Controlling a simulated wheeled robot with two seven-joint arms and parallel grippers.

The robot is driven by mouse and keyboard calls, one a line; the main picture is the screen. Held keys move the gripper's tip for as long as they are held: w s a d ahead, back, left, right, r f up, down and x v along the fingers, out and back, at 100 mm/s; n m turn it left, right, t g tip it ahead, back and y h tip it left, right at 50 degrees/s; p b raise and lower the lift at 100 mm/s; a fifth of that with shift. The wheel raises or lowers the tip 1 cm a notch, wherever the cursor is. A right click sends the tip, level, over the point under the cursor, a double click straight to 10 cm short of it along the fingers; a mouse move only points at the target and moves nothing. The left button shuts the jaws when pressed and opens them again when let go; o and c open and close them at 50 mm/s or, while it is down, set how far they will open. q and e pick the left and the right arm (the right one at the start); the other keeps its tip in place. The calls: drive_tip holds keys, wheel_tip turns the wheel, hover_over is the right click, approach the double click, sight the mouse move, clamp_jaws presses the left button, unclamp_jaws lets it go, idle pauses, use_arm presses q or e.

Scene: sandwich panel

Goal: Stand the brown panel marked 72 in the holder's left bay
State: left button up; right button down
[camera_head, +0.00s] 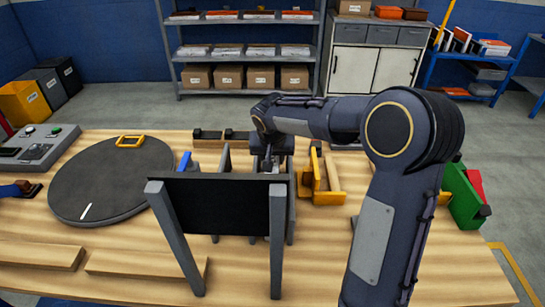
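My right arm comes in from the right and reaches over the table. Its gripper (267,160) points down just behind the dark upright board in the middle, with its fingertips partly hidden, so I cannot see whether it holds anything. The dark board (222,206) stands between grey posts and hides what is behind it. I cannot make out a brown panel marked 72, nor say for sure which fixture is the holder with the left bay. My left gripper is not in view.
A dark round turntable (95,190) with a yellow frame (131,141) lies on the left. Wooden strips (145,265) lie at the front left. A yellow bracket (325,196) stands right of the board, and a green fixture (463,203) at the right edge.

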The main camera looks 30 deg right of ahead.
drive_tip(key=shift+s+a+r, duration=0.1)
drive_tip(key=shift+s, duration=0.05)
idle(0.5)
drive_tip(key=c, duration=0.8)
unclamp_jaws()
drive_tip(key=shift+c, duration=0.2)
drive_tip(key=b+v, duration=0.1)
drive_tip(key=v, duration=0.6)
drive_tip(key=shift+s+a+r, duration=0.1)
drive_tip(key=shift+s+r, duration=0.05)
drive_tip(key=shift+r, duration=0.2)
